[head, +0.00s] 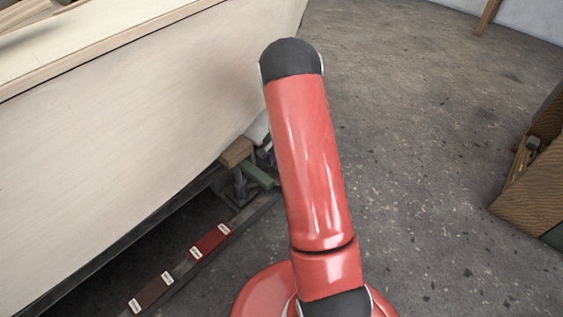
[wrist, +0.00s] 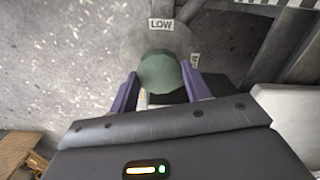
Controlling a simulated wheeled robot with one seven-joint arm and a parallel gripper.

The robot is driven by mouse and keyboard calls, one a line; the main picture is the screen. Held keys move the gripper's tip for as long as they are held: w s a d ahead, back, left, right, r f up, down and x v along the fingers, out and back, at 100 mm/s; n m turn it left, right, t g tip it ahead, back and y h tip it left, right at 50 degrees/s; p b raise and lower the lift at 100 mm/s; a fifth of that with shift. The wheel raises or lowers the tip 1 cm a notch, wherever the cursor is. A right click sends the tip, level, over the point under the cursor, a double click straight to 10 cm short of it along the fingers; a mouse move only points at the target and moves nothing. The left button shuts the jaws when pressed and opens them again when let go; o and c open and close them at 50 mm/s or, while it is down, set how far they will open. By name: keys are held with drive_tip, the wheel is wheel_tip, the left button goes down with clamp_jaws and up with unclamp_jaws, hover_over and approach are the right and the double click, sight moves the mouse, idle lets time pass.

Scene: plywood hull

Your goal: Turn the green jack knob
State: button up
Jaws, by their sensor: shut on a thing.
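In the wrist view, the round dark green knob (wrist: 160,71) sits between the two purple fingers of my gripper (wrist: 161,80). My gripper is shut on the knob, with one finger on each side. Behind the knob is a grey round plate (wrist: 138,39) with a white "LOW" label (wrist: 160,24) above the knob. A second label starting with "M" (wrist: 195,60) is partly hidden at its right. In the head view, a green part (head: 259,174) shows low beside the hull, left of my red arm. The arm hides most of that area, and I cannot make out the knob there.
The pale plywood hull (head: 130,125) fills the left of the head view. A red block (head: 210,241) and a brown block (head: 151,292), both with white labels, lie on a rail below it. A wooden crate (head: 535,185) stands at right. Concrete floor between is clear.

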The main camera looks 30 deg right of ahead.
drive_tip(key=shift+m, duration=1.4)
drive_tip(key=o, duration=0.7)
wheel_tip(320, 180, up, 8)
drive_tip(key=shift+f+p, duration=0.1)
drive_tip(key=shift+p, duration=0.7)
